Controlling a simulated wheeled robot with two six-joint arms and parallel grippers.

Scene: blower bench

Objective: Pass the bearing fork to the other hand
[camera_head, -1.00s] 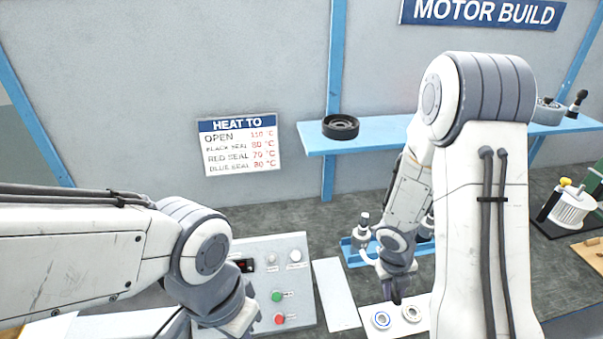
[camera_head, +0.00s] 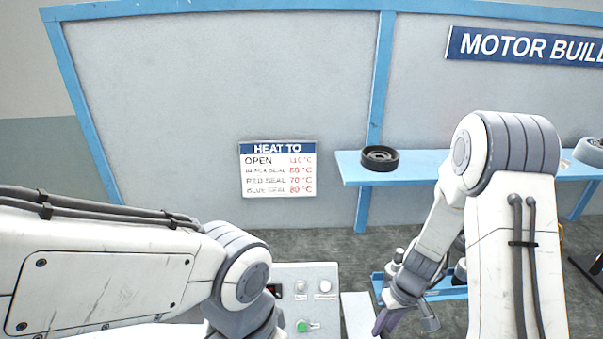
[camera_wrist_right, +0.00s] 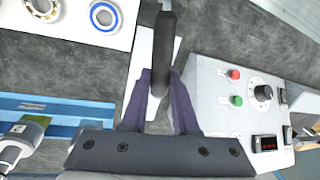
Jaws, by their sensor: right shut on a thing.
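My right gripper (camera_wrist_right: 160,88) is shut on the dark handle of the bearing fork (camera_wrist_right: 165,45) in the right wrist view. The handle runs up from between the purple fingers to the top edge; its far end is out of frame. In the head view the right gripper (camera_head: 384,322) is at the bottom edge, pointing down, just right of the control box, and the fork cannot be made out. My left arm comes in from the left, its wrist at the bottom edge, left of the control box. The left fingers are out of frame.
A control box (camera_head: 285,290) with buttons stands between the arms. A white plate (camera_wrist_right: 70,24) with bearings lies at upper left in the wrist view. A blue rack (camera_head: 440,293) stands behind my right gripper. A blue shelf (camera_head: 420,170) holds a dark ring (camera_head: 380,158).

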